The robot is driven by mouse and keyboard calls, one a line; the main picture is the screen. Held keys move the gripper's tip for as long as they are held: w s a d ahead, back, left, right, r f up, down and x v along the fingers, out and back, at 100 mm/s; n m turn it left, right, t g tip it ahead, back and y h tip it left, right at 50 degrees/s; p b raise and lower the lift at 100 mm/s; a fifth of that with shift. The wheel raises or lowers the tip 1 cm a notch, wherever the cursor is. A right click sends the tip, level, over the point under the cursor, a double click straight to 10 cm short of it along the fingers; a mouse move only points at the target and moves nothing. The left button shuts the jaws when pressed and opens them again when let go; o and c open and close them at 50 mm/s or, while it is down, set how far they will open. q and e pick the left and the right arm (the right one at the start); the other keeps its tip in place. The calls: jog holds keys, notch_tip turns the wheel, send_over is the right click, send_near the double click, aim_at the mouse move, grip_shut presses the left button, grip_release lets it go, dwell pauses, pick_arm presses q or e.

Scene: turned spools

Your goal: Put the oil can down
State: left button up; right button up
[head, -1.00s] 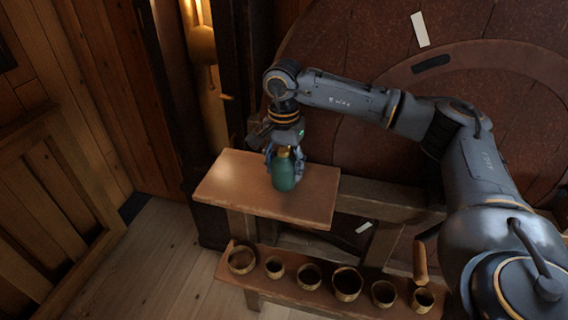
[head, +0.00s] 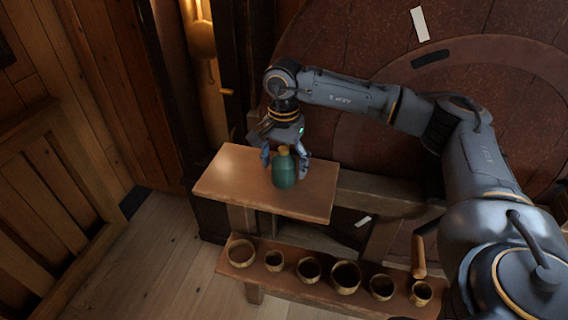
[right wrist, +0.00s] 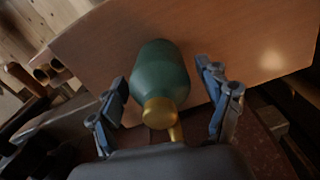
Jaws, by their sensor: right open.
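The oil can is a green bottle (head: 283,171) with a gold cap, standing upright on the small wooden shelf table (head: 232,179). It also shows in the right wrist view (right wrist: 160,76), with its gold cap and spout towards the camera. My right gripper (head: 284,162) is open around the top of the can. In the right wrist view my right gripper (right wrist: 166,105) has one finger on each side of the can, with gaps between fingers and can. My left gripper is in neither view.
A lower wooden shelf holds a row of several small round cups (head: 345,277). A large reddish round wall (head: 370,150) stands behind the table. Bare table top lies to the left of the can. A wooden gate (head: 50,190) stands at the left.

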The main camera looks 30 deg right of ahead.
notch_tip(320, 180, up, 11)
jog(key=b, duration=0.3)
jog(key=shift+f, duration=0.1)
jog(key=shift+r, duration=0.65)
